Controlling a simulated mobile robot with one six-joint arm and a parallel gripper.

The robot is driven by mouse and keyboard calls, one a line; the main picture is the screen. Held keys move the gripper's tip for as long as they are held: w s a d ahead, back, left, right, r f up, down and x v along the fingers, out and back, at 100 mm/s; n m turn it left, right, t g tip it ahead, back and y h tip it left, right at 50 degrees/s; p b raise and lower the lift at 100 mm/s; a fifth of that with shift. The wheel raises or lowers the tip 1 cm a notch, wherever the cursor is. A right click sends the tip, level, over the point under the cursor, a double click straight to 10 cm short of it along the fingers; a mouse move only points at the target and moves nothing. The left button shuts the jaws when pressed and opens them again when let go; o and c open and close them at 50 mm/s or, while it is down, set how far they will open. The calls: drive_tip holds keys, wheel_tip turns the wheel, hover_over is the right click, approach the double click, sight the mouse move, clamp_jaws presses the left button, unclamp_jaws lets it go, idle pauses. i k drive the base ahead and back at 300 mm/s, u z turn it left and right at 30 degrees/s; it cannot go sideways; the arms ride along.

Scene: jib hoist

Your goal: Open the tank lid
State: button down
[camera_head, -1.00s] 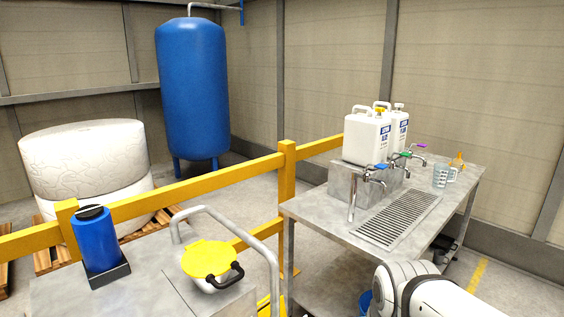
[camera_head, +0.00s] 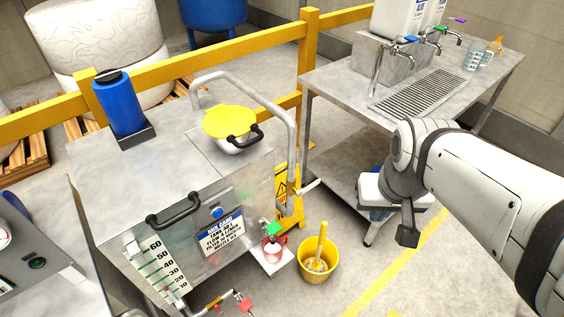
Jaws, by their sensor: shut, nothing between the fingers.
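The tank lid (camera_head: 229,120) is a yellow disc with a black handle (camera_head: 246,138) on its near right edge. It lies over a round metal neck on top of the grey metal tank (camera_head: 150,178), and looks closed. My gripper (camera_head: 408,238) is shut and empty, pointing down to the right of the tank, well apart from the lid. My white arm comes in from the right edge.
A bent metal rail (camera_head: 290,125) stands beside the lid, between it and my gripper. A blue canister (camera_head: 120,105) stands on the tank top. A yellow bucket (camera_head: 317,262) is on the floor. A steel bench (camera_head: 345,110) with taps stands at the back right.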

sight(118, 199)
drive_tip(key=u, duration=1)
drive_tip(key=k, duration=1.2)
drive_tip(key=u, duration=0.35)
drive_tip(key=i, duration=1)
drive_tip(key=u, duration=0.1)
